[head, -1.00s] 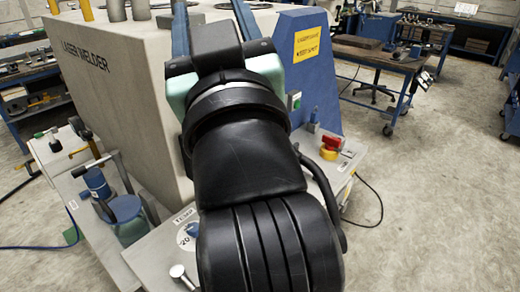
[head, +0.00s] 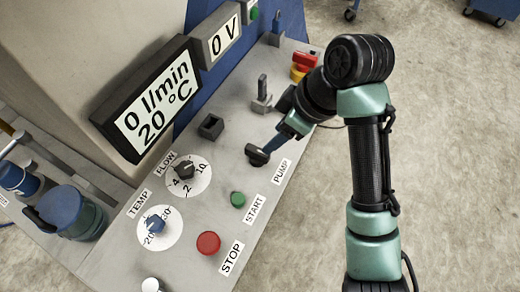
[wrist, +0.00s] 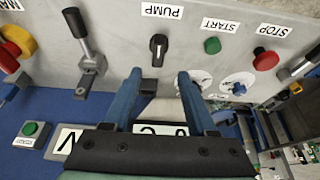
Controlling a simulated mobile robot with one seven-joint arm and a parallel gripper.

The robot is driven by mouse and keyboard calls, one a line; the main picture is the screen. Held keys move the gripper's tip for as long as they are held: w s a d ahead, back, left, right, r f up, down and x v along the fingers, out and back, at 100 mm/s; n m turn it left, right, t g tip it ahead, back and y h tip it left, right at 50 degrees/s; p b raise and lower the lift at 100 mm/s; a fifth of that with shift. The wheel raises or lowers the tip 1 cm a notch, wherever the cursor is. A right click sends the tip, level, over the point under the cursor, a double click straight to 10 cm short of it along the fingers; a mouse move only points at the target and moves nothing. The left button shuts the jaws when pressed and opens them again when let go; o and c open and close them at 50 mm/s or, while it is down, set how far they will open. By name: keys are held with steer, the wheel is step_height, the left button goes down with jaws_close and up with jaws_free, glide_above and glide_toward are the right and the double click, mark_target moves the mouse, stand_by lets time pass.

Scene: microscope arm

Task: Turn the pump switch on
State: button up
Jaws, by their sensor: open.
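The pump switch (head: 257,155) is a black rotary knob on the grey control panel, beside the PUMP label (head: 282,172). In the wrist view the pump switch (wrist: 158,48) shows upside down, with a white mark on its handle. My gripper (head: 272,146) reaches in from the right, its blue fingers pointing down at the knob. In the wrist view my gripper (wrist: 160,73) is open and empty, with the knob just beyond the gap between its fingertips. I cannot tell whether a finger touches the knob. The display (head: 148,98) reads 0 l/min and 20 °C.
The green START button (head: 238,199), red STOP button (head: 208,243), FLOW dial (head: 184,171) and TEMP dial (head: 156,225) are close by. An upright lever (head: 262,95) and a red-and-yellow switch (head: 302,64) stand farther back. The floor at right is open.

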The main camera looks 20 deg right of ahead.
mark_target(259, 151)
steer(key=b+x, duration=0.1)
steer(key=x, duration=0.9)
steer(key=shift+w+d+r+b, duration=0.1)
steer(key=shift+w+b, duration=0.1)
steer(key=shift+b, duration=0.2)
jaws_close()
